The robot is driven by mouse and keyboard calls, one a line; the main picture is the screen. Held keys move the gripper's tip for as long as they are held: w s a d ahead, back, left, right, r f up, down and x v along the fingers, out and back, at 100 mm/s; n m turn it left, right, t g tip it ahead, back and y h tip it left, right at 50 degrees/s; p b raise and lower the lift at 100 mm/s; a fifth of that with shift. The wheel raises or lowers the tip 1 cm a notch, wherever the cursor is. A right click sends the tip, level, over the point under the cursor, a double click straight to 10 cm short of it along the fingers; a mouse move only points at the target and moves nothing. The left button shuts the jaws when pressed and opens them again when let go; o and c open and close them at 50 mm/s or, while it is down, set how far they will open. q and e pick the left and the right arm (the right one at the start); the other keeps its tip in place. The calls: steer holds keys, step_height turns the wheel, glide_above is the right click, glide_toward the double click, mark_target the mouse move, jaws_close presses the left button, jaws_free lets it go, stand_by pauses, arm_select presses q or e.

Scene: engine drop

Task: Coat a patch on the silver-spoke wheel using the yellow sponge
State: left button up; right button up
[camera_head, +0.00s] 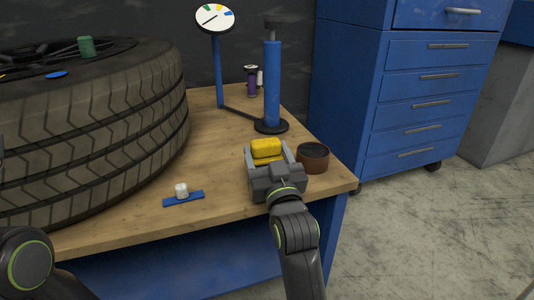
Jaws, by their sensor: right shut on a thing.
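The yellow sponge (266,147) is between the fingers of my right gripper (267,158), which is shut on it just above the bench near its right front corner. A large wheel (105,125) with a thick dark tyre lies flat at the left and is cut off by the picture edge. I cannot make out silver spokes on it from here. A small blue oval piece (57,74) lies on its upper side. A dark green cylinder (86,46) stands farther back on it.
A round brown tin (313,158) with dark contents stands just right of my right gripper. A blue pump (271,85) with a gauge (215,18) stands behind. A white piece on a blue strip (183,195) lies near the front edge. A blue drawer cabinet (410,90) stands beyond the bench.

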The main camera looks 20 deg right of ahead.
steer(key=shift+f, duration=0.35)
stand_by(0.6)
